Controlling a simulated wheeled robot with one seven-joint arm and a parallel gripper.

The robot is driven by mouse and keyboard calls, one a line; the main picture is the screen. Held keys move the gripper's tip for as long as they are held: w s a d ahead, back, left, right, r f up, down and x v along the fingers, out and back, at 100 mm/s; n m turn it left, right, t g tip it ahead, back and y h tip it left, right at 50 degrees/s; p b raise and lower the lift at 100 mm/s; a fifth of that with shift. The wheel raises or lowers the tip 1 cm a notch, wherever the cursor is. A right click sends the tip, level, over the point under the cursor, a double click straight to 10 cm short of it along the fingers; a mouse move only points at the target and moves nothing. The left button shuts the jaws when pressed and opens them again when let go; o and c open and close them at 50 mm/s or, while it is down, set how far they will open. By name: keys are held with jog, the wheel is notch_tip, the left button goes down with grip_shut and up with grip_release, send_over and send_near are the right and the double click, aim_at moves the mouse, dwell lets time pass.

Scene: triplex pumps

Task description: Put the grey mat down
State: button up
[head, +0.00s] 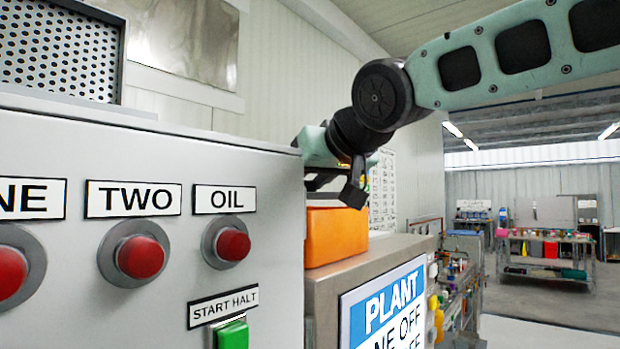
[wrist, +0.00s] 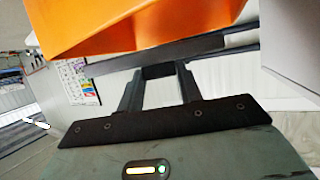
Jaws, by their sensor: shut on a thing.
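My gripper (head: 338,186) hangs over an orange bin in the head view, at the end of my pale green arm. In the wrist view its two dark fingers (wrist: 160,72) reach up to a dark grey strip (wrist: 215,47) that crosses their tips and runs out past both sides. I take this strip as the grey mat seen edge-on, gripped at the fingertips; its flat face does not show. In the head view I cannot tell the mat from the dark fingers.
The orange bin (head: 336,236) stands on a steel cabinet (head: 370,262) with a PLANT sign (head: 390,312); it also fills the top of the wrist view (wrist: 130,25). A grey control panel (head: 275,270) with red buttons rises close on the left. Shelves (head: 548,258) stand far right.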

jog(key=shift+f+b, duration=0.4)
jog(key=shift+f, duration=0.1)
jog(key=o, duration=1)
jog(key=shift+c, duration=0.2)
jog(key=shift+r, duration=0.15)
jog(key=shift+r+p, duration=0.25)
jog(key=shift+p, duration=0.15)
jog(key=b+v, duration=0.2)
jog(key=v, duration=1)
jog(key=shift+r, duration=0.3)
jog(key=shift+s, duration=0.1)
